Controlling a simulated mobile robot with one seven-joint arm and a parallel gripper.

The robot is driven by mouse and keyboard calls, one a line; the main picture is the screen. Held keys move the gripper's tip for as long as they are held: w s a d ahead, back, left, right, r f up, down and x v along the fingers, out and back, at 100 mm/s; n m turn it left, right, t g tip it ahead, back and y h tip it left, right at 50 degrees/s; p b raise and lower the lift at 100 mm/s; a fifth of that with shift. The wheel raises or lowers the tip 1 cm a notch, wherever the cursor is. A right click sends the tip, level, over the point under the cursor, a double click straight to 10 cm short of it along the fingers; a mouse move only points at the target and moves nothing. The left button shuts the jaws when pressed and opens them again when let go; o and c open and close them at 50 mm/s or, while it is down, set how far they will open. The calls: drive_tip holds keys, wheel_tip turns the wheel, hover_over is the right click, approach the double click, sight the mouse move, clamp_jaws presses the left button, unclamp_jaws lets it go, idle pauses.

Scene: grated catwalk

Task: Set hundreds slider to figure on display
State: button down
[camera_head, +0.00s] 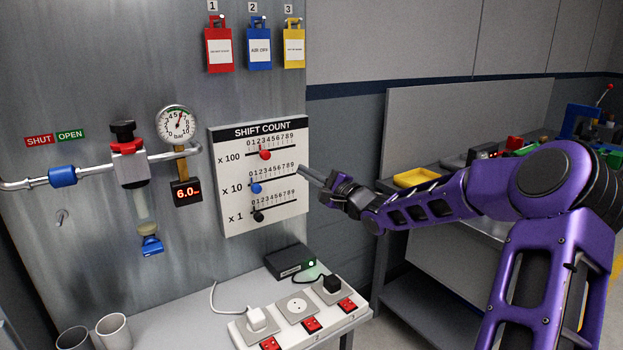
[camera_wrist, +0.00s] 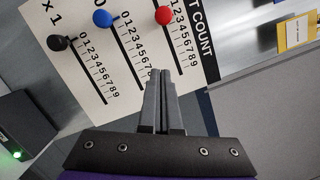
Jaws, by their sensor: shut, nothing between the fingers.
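The SHIFT COUNT panel (camera_head: 232,200) is a white board on the metal wall with three slider rows. The x 100 slider has a red knob (camera_head: 265,154), around the 2 to 3 marks; the exact mark is unclear. The x 10 blue knob (camera_head: 256,188) and x 1 black knob (camera_head: 258,216) sit near the low ends. In the wrist view the red knob (camera_wrist: 163,15) is at top centre. A small display (camera_head: 186,191) left of the panel shows red digits, seemingly 6.0. My gripper (camera_head: 303,171) is shut and empty by the panel's right edge; its fingertips (camera_wrist: 161,73) point toward the panel.
A gauge (camera_head: 177,124) and pipe valve (camera_head: 128,155) are left of the panel. Red, blue and yellow tags (camera_head: 293,50) hang above. Below are a black box (camera_head: 289,262) and a socket strip (camera_head: 300,318) with plugs. A bench with a yellow tray (camera_head: 416,178) is right.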

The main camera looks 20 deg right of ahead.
sight(264, 154)
drive_tip(key=x, duration=0.5)
drive_tip(key=shift+a+r, duration=0.1)
drive_tip(key=shift+a, duration=0.25)
drive_tip(key=a, duration=0.1)
drive_tip(key=s+a+r, duration=0.1)
drive_tip(key=shift+a+r+b, duration=0.35)
drive_tip(key=shift+a+b, duration=0.05)
drive_tip(key=shift+s+a+r+p, duration=0.2)
drive_tip(key=shift+a+p, duration=0.25)
drive_tip(key=shift+p, duration=0.65)
drive_tip(key=shift+w+f, duration=0.1)
